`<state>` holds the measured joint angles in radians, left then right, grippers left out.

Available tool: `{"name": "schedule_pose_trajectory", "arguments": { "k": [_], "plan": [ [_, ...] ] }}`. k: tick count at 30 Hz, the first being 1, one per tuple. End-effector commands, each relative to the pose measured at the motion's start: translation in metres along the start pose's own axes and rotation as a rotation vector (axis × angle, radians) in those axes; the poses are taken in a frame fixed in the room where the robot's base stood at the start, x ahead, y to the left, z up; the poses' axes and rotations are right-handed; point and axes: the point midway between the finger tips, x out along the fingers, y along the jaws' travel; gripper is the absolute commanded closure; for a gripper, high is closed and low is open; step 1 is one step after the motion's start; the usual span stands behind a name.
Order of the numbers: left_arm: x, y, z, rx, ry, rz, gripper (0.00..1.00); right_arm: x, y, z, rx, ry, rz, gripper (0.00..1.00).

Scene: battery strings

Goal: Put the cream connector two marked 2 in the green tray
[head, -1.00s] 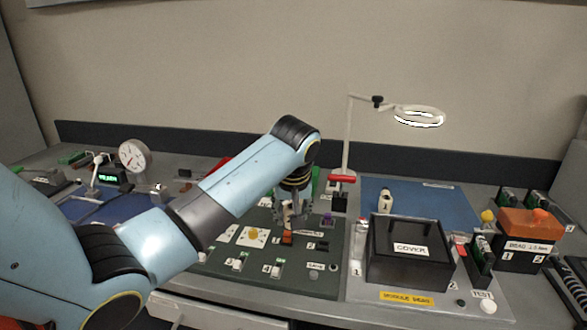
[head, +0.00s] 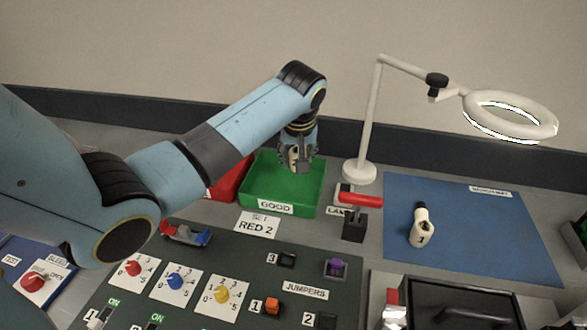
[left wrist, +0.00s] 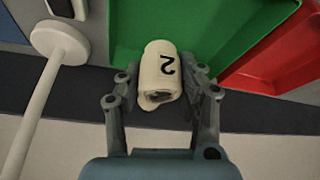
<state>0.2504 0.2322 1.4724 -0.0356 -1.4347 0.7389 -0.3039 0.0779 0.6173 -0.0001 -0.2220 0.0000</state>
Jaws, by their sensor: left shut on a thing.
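The cream connector marked 2 (left wrist: 160,72) is held between the fingers of my left gripper (left wrist: 160,90) in the left wrist view, its number facing the camera. In the head view my left gripper (head: 299,158) is over the back part of the green tray (head: 260,190), which is labelled GOOD. There the connector (head: 293,157) shows only partly between the fingers. The green tray also shows behind the connector in the left wrist view (left wrist: 225,25). A second cream connector, marked 1 (head: 421,232), lies on the blue mat (head: 480,225). My right gripper is not in view.
A red tray (head: 228,178) stands left of the green one. The lamp's white base (head: 359,172) and a red-handled lever (head: 358,200) stand to its right. A panel (head: 250,260) with knobs and jumpers lies in front. A black box (head: 450,300) sits at the lower right.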

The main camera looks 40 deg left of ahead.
Motion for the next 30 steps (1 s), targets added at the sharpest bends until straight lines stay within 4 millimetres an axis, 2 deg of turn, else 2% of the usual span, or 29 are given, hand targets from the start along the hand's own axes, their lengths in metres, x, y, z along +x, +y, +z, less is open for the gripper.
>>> {"name": "schedule_pose_trajectory", "arguments": {
  "k": [13,26,27,30],
  "plan": [
    [0.056,0.001,0.023,-0.001,0.001,0.001,1.00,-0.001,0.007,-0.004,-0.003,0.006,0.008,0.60],
    [0.064,0.001,0.025,0.000,0.003,0.002,1.00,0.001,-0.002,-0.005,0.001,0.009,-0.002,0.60],
    [0.064,0.000,0.026,0.000,0.003,0.002,0.59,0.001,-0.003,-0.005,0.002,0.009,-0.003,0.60],
    [0.064,0.000,0.026,0.000,0.002,0.002,0.46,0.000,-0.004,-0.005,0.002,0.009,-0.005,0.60]
  ]
}}
